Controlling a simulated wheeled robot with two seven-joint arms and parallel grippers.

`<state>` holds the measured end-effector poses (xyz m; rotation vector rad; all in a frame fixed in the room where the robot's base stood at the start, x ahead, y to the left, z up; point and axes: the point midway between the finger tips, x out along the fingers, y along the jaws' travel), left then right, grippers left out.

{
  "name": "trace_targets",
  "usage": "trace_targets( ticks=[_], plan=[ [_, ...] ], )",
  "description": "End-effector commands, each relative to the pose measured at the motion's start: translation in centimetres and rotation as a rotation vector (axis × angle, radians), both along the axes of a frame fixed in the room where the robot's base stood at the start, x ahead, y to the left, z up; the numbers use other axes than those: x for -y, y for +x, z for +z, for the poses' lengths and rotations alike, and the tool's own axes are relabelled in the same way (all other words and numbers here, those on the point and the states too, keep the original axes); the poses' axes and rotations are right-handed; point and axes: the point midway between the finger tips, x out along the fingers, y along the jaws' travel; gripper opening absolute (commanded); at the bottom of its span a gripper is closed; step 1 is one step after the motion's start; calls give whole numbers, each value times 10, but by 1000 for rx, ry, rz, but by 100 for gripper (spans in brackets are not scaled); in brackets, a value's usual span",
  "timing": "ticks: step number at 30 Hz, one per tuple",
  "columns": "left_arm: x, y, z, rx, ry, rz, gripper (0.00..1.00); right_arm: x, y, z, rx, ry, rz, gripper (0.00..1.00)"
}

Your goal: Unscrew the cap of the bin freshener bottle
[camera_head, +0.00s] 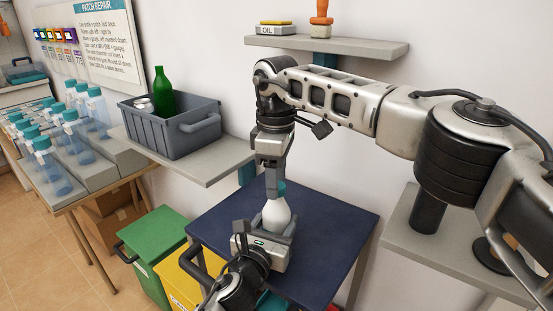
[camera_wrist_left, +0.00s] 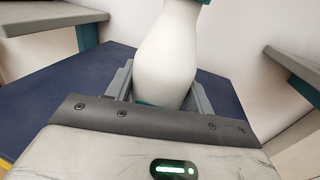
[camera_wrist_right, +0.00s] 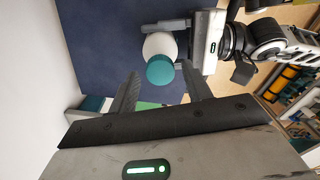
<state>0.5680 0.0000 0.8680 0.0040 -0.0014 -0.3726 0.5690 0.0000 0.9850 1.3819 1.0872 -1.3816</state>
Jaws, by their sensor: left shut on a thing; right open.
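The bin freshener bottle (camera_head: 277,216) is white and rounded and stands upright over the dark blue table. Its teal cap (camera_head: 279,187) is on top, partly hidden by my right gripper in the head view. My left gripper (camera_head: 264,236) is shut on the bottle's lower body; the left wrist view shows the bottle (camera_wrist_left: 165,50) between its fingers. My right gripper (camera_head: 273,193) points down from above at the cap. In the right wrist view the cap (camera_wrist_right: 160,71) lies between the open fingertips; I cannot tell whether they touch it.
The dark blue table (camera_head: 335,215) is mostly bare around the bottle. A grey crate (camera_head: 180,137) with a green bottle stands on a shelf at left. Green (camera_head: 150,243) and yellow bins stand left of the table. Shelves flank it, and several teal-capped bottles stand far left.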

Motion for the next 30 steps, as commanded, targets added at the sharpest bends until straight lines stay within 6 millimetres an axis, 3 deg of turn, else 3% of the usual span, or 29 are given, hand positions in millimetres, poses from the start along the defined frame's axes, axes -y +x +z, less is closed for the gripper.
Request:
trace_targets(
  ticks=[11,16,17,25,30],
  plan=[
    [0,0,-1,-1,2,1,0,0,0,-8,1,1,1,49],
    [0,0,-1,-1,2,1,0,0,0,-8,1,1,1,7],
    [0,0,-1,-1,2,1,0,0,0,-8,1,1,1,4],
    [0,0,-1,-1,2,0,0,0,0,-8,1,1,43,3],
    [0,0,-1,-1,2,0,0,0,0,-8,1,1,358,3]
  ],
)
